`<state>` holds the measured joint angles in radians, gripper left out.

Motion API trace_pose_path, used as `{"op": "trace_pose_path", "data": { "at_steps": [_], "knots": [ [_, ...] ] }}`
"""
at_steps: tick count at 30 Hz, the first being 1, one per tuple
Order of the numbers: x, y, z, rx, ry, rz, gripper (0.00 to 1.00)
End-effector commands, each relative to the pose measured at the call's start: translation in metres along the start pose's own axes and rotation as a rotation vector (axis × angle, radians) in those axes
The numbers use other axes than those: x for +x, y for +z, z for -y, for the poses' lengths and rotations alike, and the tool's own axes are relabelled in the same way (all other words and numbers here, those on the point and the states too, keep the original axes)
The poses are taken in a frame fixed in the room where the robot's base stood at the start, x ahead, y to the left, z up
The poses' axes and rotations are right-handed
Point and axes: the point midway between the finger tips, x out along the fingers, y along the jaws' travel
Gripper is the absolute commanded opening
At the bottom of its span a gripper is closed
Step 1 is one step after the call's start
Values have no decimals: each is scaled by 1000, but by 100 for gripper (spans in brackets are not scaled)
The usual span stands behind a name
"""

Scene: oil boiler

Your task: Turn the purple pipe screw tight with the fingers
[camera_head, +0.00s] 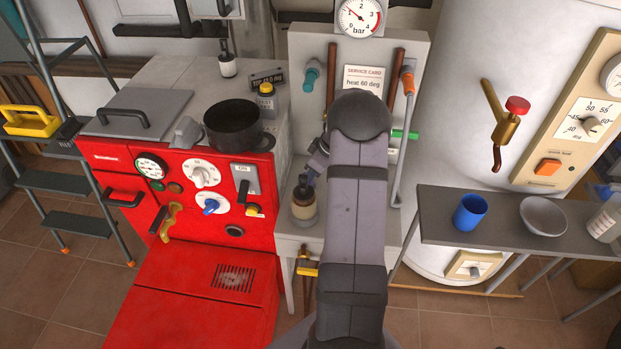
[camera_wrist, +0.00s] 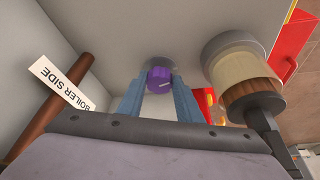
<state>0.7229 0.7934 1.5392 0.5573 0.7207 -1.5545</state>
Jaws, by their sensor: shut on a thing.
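The purple pipe screw (camera_wrist: 160,78) shows in the wrist view as a small purple knob with a pale mark on its face. It sits in front of a grey round fitting (camera_wrist: 158,64) on the pale panel. My gripper (camera_wrist: 159,83) has its two blue fingers on either side of the screw, shut on it. In the head view my arm covers the screw, and the fingertips cannot be made out there.
A beige and brown jar-like part (camera_wrist: 240,80) stands close on the right in the wrist view. A brown pipe (camera_wrist: 48,108) with a "BOILER SIDE" label (camera_wrist: 68,88) is on the left. In the head view, the red boiler (camera_head: 205,290) is left and a grey shelf (camera_head: 440,215) right.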

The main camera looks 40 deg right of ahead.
Motion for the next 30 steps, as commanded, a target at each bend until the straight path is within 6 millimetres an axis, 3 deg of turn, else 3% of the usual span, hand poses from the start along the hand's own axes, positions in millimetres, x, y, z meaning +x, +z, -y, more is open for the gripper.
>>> {"op": "trace_pose_path", "data": {
  "at_steps": [13,30],
  "knots": [
    [0,0,3,238,100,0,10],
    [0,-1,4,280,117,0,10]
  ]
}}
